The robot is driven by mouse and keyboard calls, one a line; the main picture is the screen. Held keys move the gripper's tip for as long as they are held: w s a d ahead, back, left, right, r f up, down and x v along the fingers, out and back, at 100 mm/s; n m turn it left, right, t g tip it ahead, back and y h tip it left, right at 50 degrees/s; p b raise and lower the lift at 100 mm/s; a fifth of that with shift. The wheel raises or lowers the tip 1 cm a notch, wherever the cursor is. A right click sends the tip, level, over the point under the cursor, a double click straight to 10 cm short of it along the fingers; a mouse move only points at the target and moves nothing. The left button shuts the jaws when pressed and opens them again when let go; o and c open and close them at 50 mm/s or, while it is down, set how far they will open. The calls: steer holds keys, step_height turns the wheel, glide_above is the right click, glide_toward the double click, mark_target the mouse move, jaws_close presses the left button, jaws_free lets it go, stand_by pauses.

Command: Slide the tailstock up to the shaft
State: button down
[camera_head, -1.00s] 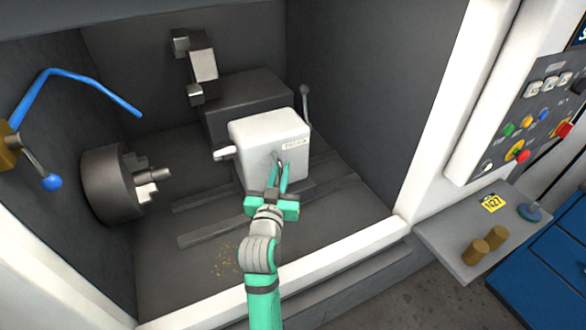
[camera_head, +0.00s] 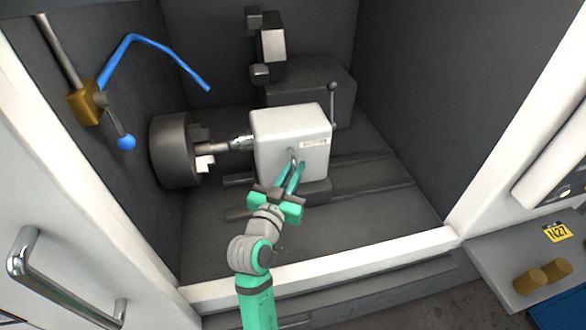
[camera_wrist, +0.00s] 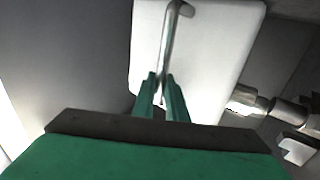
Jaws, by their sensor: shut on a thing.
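The tailstock (camera_head: 280,128) is a white block on dark rails inside the machine; its white body also fills the upper middle of the wrist view (camera_wrist: 215,60). Its metal tip (camera_head: 241,143) points left and meets, or nearly meets, the end of the grey shaft (camera_head: 212,147). The shaft sticks out of the dark round chuck (camera_head: 170,150). My gripper (camera_head: 294,165) is shut on the metal handle (camera_wrist: 172,40) on the tailstock's front face. The wrist view shows the tip and shaft in line at the right. I cannot tell whether they press together.
Two rails (camera_head: 370,170) run along the bed, bare to the right of the tailstock. A tool turret (camera_head: 270,45) stands behind it. A blue pipe (camera_head: 150,40) and a blue-knobbed lever (camera_head: 126,142) are at the left. A shelf (camera_head: 500,270) with brass pieces is at the lower right.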

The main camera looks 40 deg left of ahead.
steer(key=shift+f, duration=0.1)
steer(key=c, duration=1.8)
jaws_free()
steer(key=shift+o, duration=0.2)
steer(key=shift+s, duration=0.15)
steer(key=v, duration=1)
steer(key=shift+s+d, duration=0.2)
steer(key=shift+s, duration=0.05)
